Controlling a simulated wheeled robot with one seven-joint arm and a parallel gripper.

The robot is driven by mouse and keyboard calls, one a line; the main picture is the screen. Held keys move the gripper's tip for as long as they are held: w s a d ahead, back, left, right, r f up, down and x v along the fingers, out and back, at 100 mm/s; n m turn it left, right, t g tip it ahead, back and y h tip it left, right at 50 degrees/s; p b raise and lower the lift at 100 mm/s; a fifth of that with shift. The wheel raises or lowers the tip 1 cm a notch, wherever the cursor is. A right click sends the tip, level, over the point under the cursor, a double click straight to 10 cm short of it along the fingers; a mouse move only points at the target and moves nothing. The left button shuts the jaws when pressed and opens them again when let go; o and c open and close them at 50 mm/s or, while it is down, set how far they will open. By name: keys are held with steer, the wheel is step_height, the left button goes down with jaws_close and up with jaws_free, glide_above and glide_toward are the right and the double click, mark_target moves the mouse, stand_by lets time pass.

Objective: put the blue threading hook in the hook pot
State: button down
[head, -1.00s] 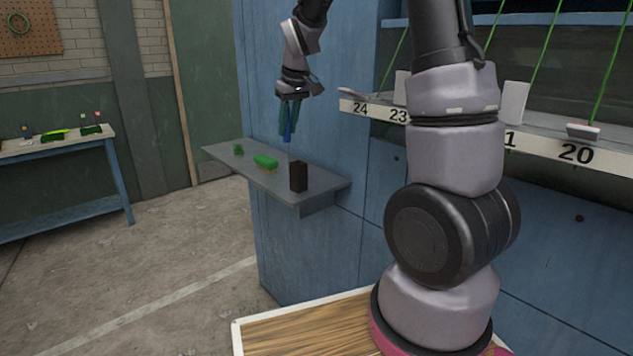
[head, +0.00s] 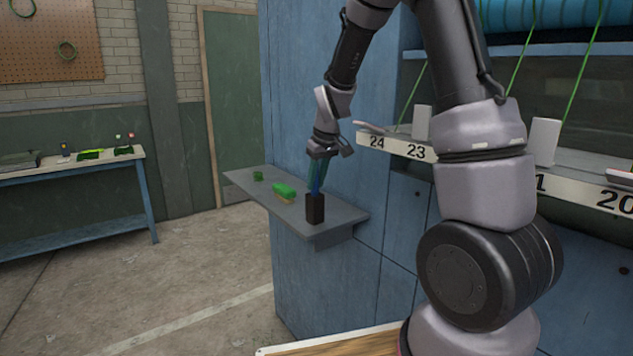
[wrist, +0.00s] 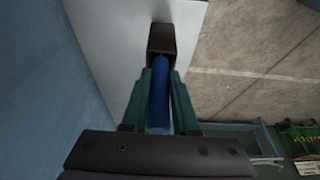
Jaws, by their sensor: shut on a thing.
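The blue threading hook (wrist: 160,92) is between the green fingers of my gripper (wrist: 160,85), which is shut on it. In the head view my gripper (head: 316,176) points down just above the hook pot, and a bit of the blue hook (head: 314,187) shows between the fingers. The hook pot (head: 315,209) is a dark brown upright box near the front end of the grey shelf. In the wrist view the hook's far end overlaps the opening of the pot (wrist: 162,36). I cannot tell how far the tip is inside it.
The grey shelf (head: 270,203) juts from the blue cabinet (head: 300,100). A green brush-like block (head: 284,190) and a small green piece (head: 258,176) lie on it behind the pot. A numbered rack ledge (head: 395,148) is to the right. A blue workbench (head: 75,172) stands far left.

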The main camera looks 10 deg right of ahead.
steer(key=shift+f, duration=0.4)
steer(key=c, duration=0.7)
jaws_free()
steer(key=v, duration=1.2)
